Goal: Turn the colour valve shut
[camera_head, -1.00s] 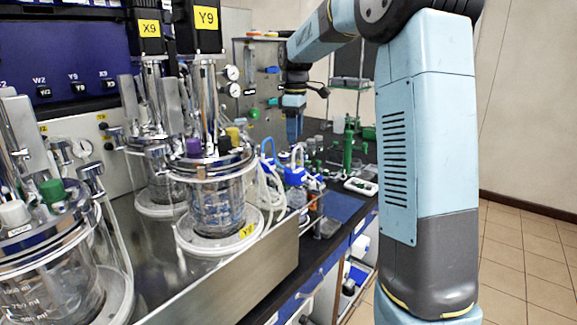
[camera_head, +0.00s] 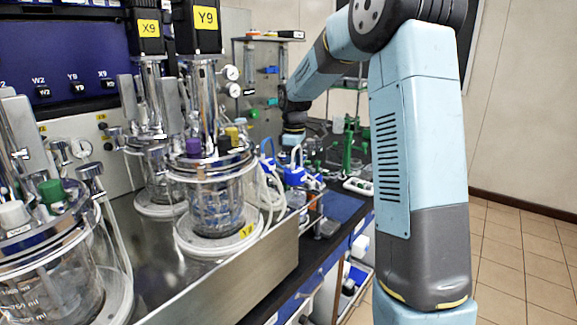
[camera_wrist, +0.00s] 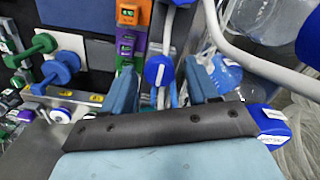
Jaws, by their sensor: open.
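My gripper (camera_wrist: 160,78) is open; its two blue fingers point away from the wrist camera. A blue round cap or knob (camera_wrist: 158,70) with a white mark shows between the fingers in this view; I cannot tell its distance or whether anything touches it. Green-handled (camera_wrist: 44,43) and blue-handled (camera_wrist: 60,68) fittings lie left of the fingers. In the head view, my gripper (camera_head: 293,130) is low over the back of the bench, its fingers unclear. Small green (camera_head: 253,114) and blue (camera_head: 270,70) handles sit on the upright panel behind. I cannot tell which is the colour valve.
A glass reactor vessel marked Y9 (camera_head: 217,205) stands left of my arm, with white tubes beside it. Blue-capped bottles (camera_head: 294,176) and a green stand (camera_head: 348,145) crowd the bench near my gripper. Tiled floor (camera_head: 520,250) is clear at the right.

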